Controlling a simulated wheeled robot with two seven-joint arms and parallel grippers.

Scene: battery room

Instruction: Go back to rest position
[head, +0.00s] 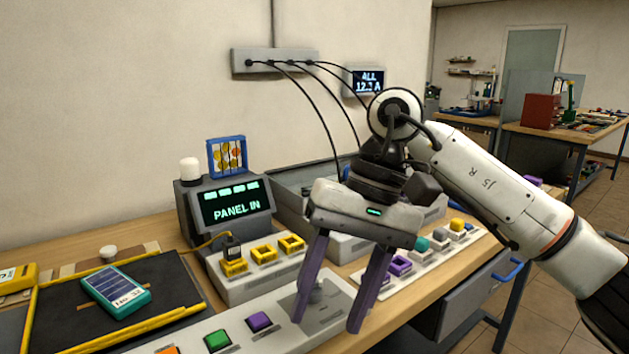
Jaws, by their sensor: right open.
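My right gripper (329,324) hangs from the arm coming in from the right. Its two purple fingers point down and stand well apart, open and empty. They are in front of a grey plate at the right end of a light button strip (190,345); I cannot tell how high above it they are. My left gripper is not in the head view.
A display box (237,207) reads "PANEL IN". A teal battery pack (116,287) lies on a dark mat (175,283). A unit with yellow sockets (263,253) stands behind the fingers. Cables hang from a wall box (275,60). A drawer with a blue handle (508,271) is at the right.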

